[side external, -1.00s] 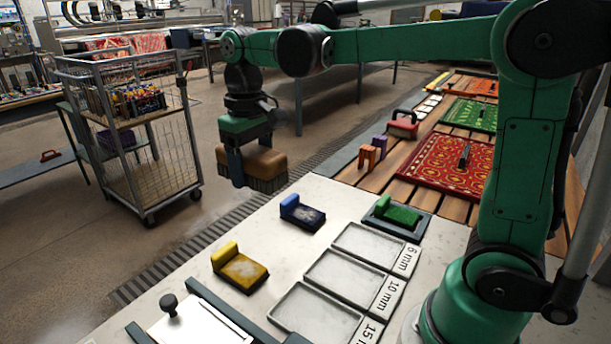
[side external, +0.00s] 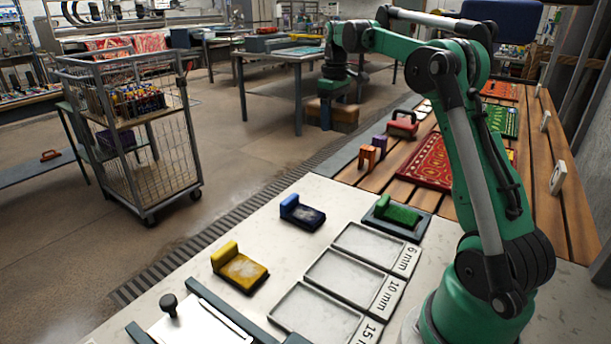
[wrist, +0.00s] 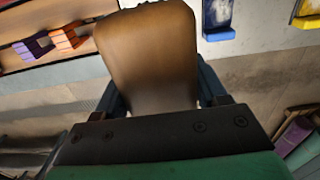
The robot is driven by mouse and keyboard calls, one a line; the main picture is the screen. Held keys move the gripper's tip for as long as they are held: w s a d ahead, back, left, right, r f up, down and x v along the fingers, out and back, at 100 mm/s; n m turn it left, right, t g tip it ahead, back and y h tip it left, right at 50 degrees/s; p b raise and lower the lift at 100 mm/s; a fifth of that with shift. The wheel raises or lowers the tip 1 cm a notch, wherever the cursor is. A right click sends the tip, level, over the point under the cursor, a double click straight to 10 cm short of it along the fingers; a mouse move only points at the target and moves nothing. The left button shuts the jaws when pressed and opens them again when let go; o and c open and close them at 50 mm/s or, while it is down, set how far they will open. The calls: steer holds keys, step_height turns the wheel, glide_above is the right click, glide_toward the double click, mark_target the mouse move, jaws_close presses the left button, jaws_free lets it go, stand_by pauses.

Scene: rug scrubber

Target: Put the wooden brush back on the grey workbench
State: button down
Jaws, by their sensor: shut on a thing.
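The wooden brush (side external: 342,114) has a brown block body with bristles facing down. My gripper (side external: 328,112) is shut on it and holds it in the air, beyond the far edge of the pale worktop. In the wrist view the brush's smooth brown back (wrist: 150,55) fills the middle, between the dark blue fingers; its bristles are mostly hidden there. A grey-topped table (side external: 262,56) stands behind my gripper, and a low grey bench (side external: 28,174) with a small reddish-brown brush (side external: 50,155) stands at the far left. I cannot tell which is the grey workbench.
A wire trolley (side external: 150,165) stands on the floor at left. The pale worktop (side external: 210,310) holds blue (side external: 302,212), yellow (side external: 239,268) and green (side external: 397,215) scrubbers. A slatted wooden table (side external: 560,190) carries rugs and a red-handled block (side external: 402,122). Open floor lies between trolley and worktop.

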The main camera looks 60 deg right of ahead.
mark_target(329, 196)
step_height(329, 196, down, 18)
steer(key=shift+a+r, duration=0.1)
stand_by(0.4)
steer(key=shift+f, duration=0.2)
steer(key=shift+c, duration=0.2)
jaws_free()
steer(key=shift+r, duration=0.1)
